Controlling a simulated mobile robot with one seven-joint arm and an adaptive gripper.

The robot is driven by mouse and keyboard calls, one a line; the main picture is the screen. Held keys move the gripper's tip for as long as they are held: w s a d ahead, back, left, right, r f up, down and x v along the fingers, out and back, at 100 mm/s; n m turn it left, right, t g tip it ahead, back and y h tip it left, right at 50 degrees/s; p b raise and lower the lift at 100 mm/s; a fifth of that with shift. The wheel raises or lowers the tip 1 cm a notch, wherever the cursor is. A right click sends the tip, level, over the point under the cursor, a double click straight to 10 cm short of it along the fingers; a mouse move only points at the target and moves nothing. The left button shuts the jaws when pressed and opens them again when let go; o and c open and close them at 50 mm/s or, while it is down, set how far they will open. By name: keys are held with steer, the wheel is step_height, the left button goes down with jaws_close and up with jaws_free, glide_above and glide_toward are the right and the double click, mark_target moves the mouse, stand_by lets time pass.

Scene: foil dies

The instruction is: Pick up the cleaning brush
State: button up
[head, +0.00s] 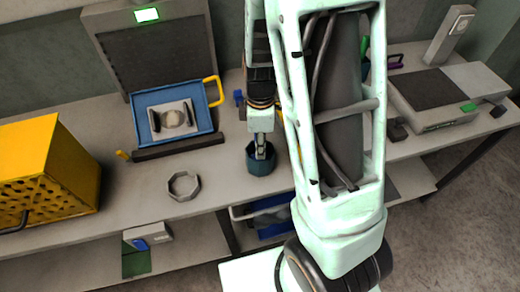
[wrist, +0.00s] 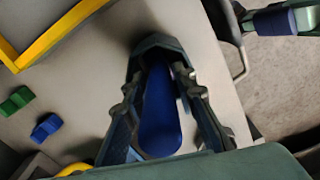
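A blue rounded shape, which looks like the handle of the cleaning brush (wrist: 160,118), lies between the two fingers of my gripper (wrist: 161,75) in the wrist view. Its far end goes down into a dark teal angular pot (wrist: 155,42). The fingers flank the blue shape closely on both sides; whether they press on it is not clear. In the head view my gripper (head: 262,150) points down into the mouth of the teal pot (head: 261,165), which stands on the workbench. The brush head is hidden in the pot.
A blue tray with a yellow handle (head: 173,112) lies left of the pot, with a grey ring (head: 184,186) in front. A yellow perforated box (head: 45,175) stands at far left. A grey device (head: 428,98) is on the right. The bench's front edge is close to the pot.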

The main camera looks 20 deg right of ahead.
steer(key=shift+c, duration=0.2)
jaws_close()
steer(key=shift+r, duration=0.2)
